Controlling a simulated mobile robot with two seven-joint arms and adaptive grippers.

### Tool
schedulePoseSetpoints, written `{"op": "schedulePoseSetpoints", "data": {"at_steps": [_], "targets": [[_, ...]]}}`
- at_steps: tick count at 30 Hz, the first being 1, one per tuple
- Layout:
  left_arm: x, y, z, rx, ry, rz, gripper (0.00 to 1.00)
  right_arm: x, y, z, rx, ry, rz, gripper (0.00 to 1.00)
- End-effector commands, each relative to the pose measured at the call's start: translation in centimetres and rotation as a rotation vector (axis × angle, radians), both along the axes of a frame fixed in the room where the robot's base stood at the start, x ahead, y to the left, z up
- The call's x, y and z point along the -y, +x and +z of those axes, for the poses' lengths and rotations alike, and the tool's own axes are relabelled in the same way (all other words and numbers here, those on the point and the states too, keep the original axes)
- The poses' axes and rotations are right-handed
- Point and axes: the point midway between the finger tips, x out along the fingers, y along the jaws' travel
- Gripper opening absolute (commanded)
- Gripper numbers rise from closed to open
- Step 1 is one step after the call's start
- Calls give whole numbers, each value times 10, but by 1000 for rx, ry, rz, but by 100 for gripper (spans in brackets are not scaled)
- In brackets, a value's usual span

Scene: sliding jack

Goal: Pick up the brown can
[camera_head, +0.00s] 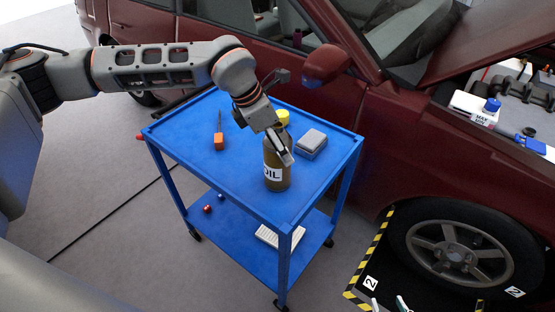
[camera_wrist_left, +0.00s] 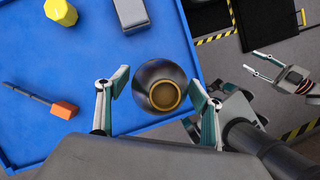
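The brown can (camera_head: 277,177) carries a white label reading OIL and stands upright on the top of a blue cart (camera_head: 190,150). In the left wrist view the can (camera_wrist_left: 162,90) shows from above, dark with a gold ring. My left gripper (camera_head: 284,150) is at the can's upper part. Its fingers (camera_wrist_left: 160,80) are open, one on each side of the can, with small gaps showing. Part of the can is hidden behind this gripper in the head view. My right gripper (camera_head: 389,303) is open and empty at the bottom edge; it also shows in the left wrist view (camera_wrist_left: 276,66).
A grey box (camera_head: 311,141), a yellow item (camera_head: 283,117) and an orange-handled screwdriver (camera_head: 219,140) lie near the can. A red car (camera_head: 400,140) stands behind the cart. A lower shelf (camera_head: 240,250) holds small items. The cart's left side is clear.

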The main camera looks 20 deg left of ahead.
Motion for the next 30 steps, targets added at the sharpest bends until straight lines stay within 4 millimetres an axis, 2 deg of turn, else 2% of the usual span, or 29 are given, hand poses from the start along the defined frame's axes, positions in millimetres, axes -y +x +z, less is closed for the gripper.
{"op": "schedulePoseSetpoints", "data": {"at_steps": [1,6,7,20,26,30], "targets": [[0,0,0,0,0,0,49,0,0,0,0,0,0,38],[0,0,0,0,0,0,5,0,0,0,-1,0,0,38],[0,0,0,0,0,0,0,0,0,0,-1,0,0,38],[0,1,10,4,-2,1,0,1,-3,-6,-11,-2,-1,38],[0,1,35,7,-2,0,0,1,-4,-7,-11,-2,0,38],[0,2,68,9,-2,0,0,1,-4,-8,-11,-2,0,38]]}}
